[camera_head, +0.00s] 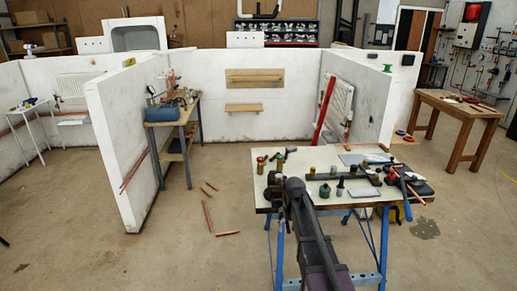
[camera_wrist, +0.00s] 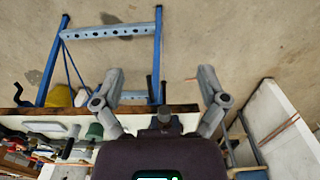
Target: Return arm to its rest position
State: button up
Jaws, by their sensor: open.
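My gripper (camera_wrist: 161,76) is open in the wrist view, its two grey fingers spread wide with nothing held between them. It is over the edge of the workbench (camera_wrist: 185,108), with floor showing past the fingertips. In the head view my arm (camera_head: 314,232) reaches up from the bottom edge to the near left part of the workbench top (camera_head: 272,200). The fingers cannot be made out clearly there. A small dark upright thing (camera_wrist: 163,113) shows between the finger bases; I cannot tell what it is.
The bench carries several fittings, a grey plate (camera_head: 363,193) and a blue-handled tool (camera_head: 404,200). Blue bench legs (camera_head: 281,250) stand below. White partition walls (camera_head: 125,140) enclose bays behind. Copper pipes (camera_head: 208,215) lie on the floor. Open floor (camera_head: 120,255) is at left.

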jog(key=s, duration=2)
